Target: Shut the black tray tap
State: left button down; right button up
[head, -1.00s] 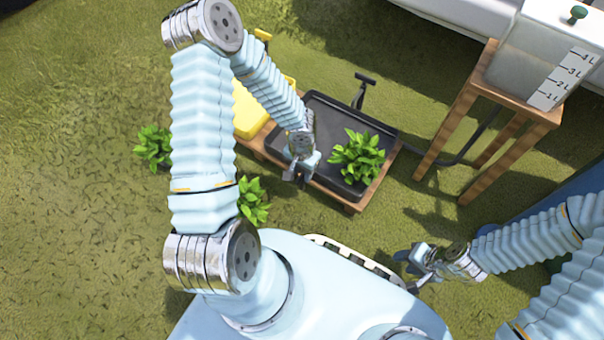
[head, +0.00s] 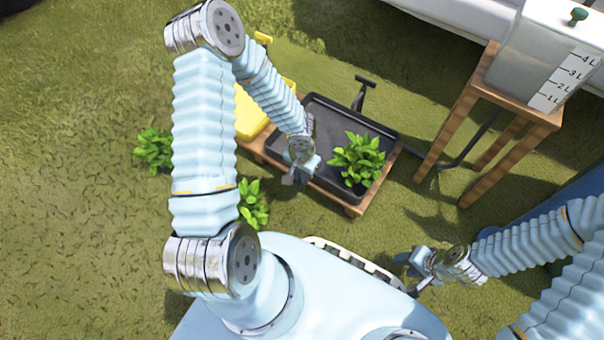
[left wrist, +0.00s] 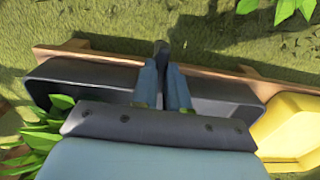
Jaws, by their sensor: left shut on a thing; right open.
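The black tray (head: 333,113) sits on a low wooden stand, with a leafy green plant in its right part. My left gripper (head: 299,178) is low at the tray's near edge. In the left wrist view its two fingers (left wrist: 163,88) are closed around a dark piece (left wrist: 162,52), which looks like the tray tap and juts out over the wooden edge. Most of the tap is hidden by the fingers and the wrist. My right gripper (head: 420,264) is open and empty, low at the right, away from the tray.
A black upright fitting (head: 362,92) stands at the tray's far edge. A yellow tray (head: 250,112) is left of the black one. A water tank (head: 530,60) stands on a wooden stool at the right, with a dark hose. Plants (head: 153,148) stand on the grass at left.

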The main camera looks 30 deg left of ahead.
pick_arm(q)
jog(key=m+b, duration=0.1)
jog(key=m, duration=0.2)
jog(key=shift+m, duration=0.4)
jog(key=m, duration=0.4)
jog(key=shift+m+b, duration=0.3)
jog(key=shift+b, duration=0.05)
jog(key=m, duration=0.4)
jog(key=shift+p, duration=0.3)
jog(key=m+p, duration=0.1)
jog(key=m, duration=0.4)
jog(key=shift+m, duration=0.3)
jog(key=c, duration=1.1)
grip_release()
jog(key=shift+c, duration=0.2)
